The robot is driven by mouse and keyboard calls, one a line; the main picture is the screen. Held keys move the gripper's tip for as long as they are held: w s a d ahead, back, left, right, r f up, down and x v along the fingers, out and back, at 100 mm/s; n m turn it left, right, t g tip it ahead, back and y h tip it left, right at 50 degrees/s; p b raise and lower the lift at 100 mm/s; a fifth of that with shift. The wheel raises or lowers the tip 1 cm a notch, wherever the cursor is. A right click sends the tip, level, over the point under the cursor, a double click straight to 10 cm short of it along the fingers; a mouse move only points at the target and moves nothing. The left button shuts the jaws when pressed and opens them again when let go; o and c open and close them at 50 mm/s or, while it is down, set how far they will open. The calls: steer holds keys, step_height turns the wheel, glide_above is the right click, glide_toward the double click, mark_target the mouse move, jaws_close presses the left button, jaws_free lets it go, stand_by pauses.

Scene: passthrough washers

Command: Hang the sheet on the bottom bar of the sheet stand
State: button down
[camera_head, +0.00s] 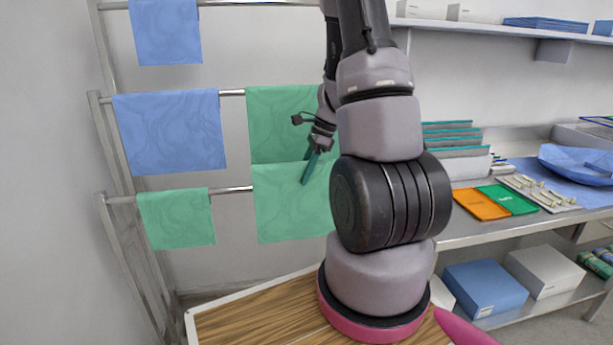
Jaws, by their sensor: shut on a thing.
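The sheet stand (100,143) is a metal rack at the left with several bars. The bottom bar (232,189) shows between the small green sheet (177,218) draped on its left and a larger green sheet (283,212) to the right. The larger sheet hangs upright and its top edge is above the bar's line; it hides the bar there. My gripper (307,178), with teal fingers pointing down, is shut on this sheet near its upper right. Whether the sheet touches the bar cannot be told; its right edge is hidden by my arm.
A blue sheet (170,131) and another green sheet (284,122) hang on the middle bar, close to my gripper. A blue sheet (167,32) hangs on the top bar. A shelf with trays (507,199) and boxes (486,288) stands at the right.

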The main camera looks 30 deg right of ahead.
steer(key=shift+w+d, duration=0.2)
steer(key=shift+w, duration=0.45)
steer(key=shift+w+d, duration=0.2)
steer(key=shift+w, duration=0.5)
steer(key=shift+w+d, duration=0.2)
steer(key=shift+w, duration=0.45)
steer(key=shift+s+f, duration=0.1)
steer(key=shift+f, duration=3.35)
steer(key=shift+c, duration=1.4)
jaws_free()
steer(key=v, duration=1.1)
